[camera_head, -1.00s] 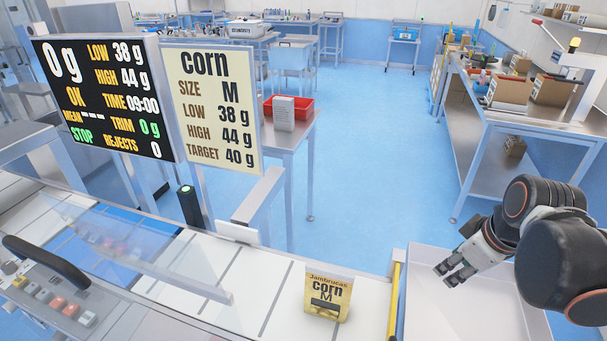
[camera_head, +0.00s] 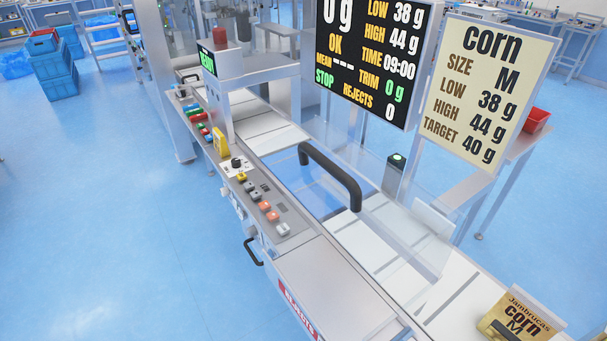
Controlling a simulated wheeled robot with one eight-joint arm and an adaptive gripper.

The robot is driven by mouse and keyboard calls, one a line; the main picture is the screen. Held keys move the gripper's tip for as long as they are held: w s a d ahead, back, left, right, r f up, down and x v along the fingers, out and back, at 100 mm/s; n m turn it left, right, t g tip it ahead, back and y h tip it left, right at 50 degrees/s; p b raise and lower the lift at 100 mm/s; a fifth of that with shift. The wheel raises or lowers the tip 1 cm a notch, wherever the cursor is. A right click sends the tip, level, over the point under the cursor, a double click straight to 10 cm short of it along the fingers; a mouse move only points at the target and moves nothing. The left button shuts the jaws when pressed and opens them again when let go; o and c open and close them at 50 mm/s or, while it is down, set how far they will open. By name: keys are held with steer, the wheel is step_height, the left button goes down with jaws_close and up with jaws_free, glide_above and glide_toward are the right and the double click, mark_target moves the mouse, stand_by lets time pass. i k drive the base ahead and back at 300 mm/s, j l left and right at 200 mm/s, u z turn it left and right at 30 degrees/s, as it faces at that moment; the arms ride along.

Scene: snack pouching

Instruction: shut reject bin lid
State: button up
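A red and white label reading "REJECTS" (camera_head: 298,311) is on the front of the machine at the bottom of the head view, partly cut off. A flat grey panel (camera_head: 335,285) lies above it and looks like the reject bin's lid. I cannot tell whether it is fully shut. A small black handle (camera_head: 252,251) sticks out of the machine's front, left of the label. The bin's inside is not visible. My gripper is not in view now.
A clear cover with a large black handle (camera_head: 332,174) stands over the conveyor. A yellow corn pouch (camera_head: 520,318) is on the belt at lower right. Coloured buttons (camera_head: 262,206) line the front panel.

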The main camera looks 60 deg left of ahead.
mark_target(305, 150)
steer(key=u, duration=1.65)
steer(key=j, duration=0.1)
